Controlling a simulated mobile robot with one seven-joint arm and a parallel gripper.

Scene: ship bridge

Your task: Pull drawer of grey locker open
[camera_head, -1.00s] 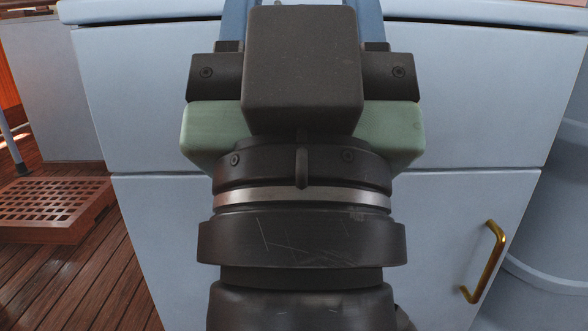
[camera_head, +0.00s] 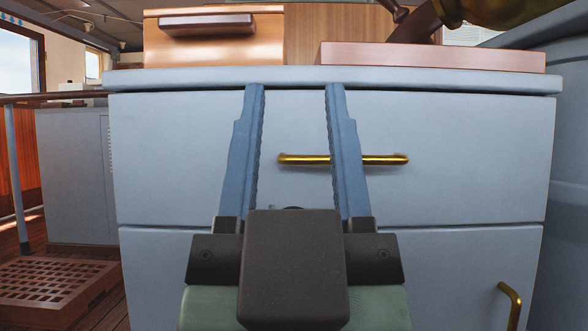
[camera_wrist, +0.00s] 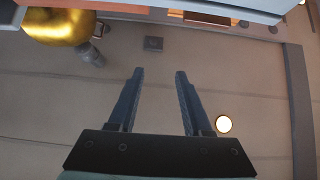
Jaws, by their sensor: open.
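The grey locker (camera_head: 330,78) stands straight ahead, with a wide upper drawer (camera_head: 460,130) that looks shut. A horizontal brass handle (camera_head: 300,159) is on the drawer front. My gripper (camera_head: 295,88) is open and empty, with its blue fingers pointing up in front of the drawer. The right finger covers part of the handle, and the handle's left end shows between the fingers. I cannot tell the gap to the handle. The wrist view shows the open fingers (camera_wrist: 160,73) with nothing between them; the handle does not show there.
Below the drawer is a lower panel with a brass handle (camera_head: 511,303) at the right. A wooden box (camera_head: 213,50) and a flat reddish slab (camera_head: 430,57) sit on the locker top. A brass object (camera_head: 500,10) is above right. A grating (camera_head: 58,283) lies on the floor at left.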

